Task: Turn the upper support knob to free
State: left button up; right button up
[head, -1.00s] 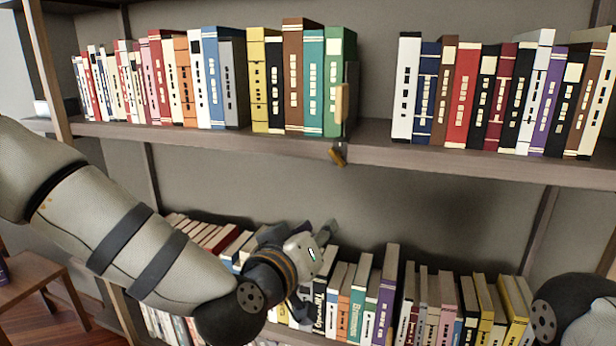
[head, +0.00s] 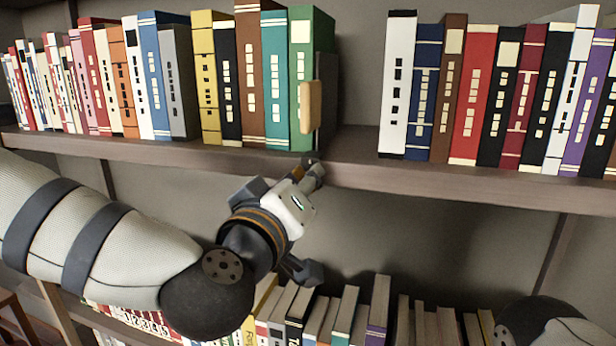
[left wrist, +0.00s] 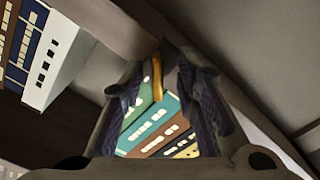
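A dark bookend with a tan wooden pad (head: 311,105) stands upright on the upper shelf, against the green book. The small orange-brown knob (head: 297,173) below the shelf's front edge is mostly hidden by my left gripper (head: 311,222). One finger is up at the shelf edge beside the knob, and the other hangs well below it. I cannot tell whether the finger touches the knob. In the left wrist view the fingers (left wrist: 168,88) are apart, with a yellow-tan strip (left wrist: 157,77) showing between them; I cannot tell whether it is the pad or knob. My right gripper is out of view.
The upper shelf (head: 450,180) holds a row of books left of the bookend, ending in the green book (head: 312,75). A gap separates it from the white book (head: 397,85). The lower shelf is full of books (head: 345,315). Space between the shelves is open.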

pick_arm(q)
jog(key=shift+s+r, duration=0.15)
jog(key=shift+s, duration=0.1)
jog(key=shift+c, duration=0.3)
grip_shut()
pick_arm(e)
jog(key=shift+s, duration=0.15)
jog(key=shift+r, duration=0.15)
pick_arm(q)
jog(key=shift+r+n+p, duration=0.1)
jog(key=shift+n+p, duration=1.5)
jog(key=shift+n, duration=3.3)
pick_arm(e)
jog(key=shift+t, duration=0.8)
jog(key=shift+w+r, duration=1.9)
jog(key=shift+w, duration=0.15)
pick_arm(q)
jog(key=shift+a, duration=0.1)
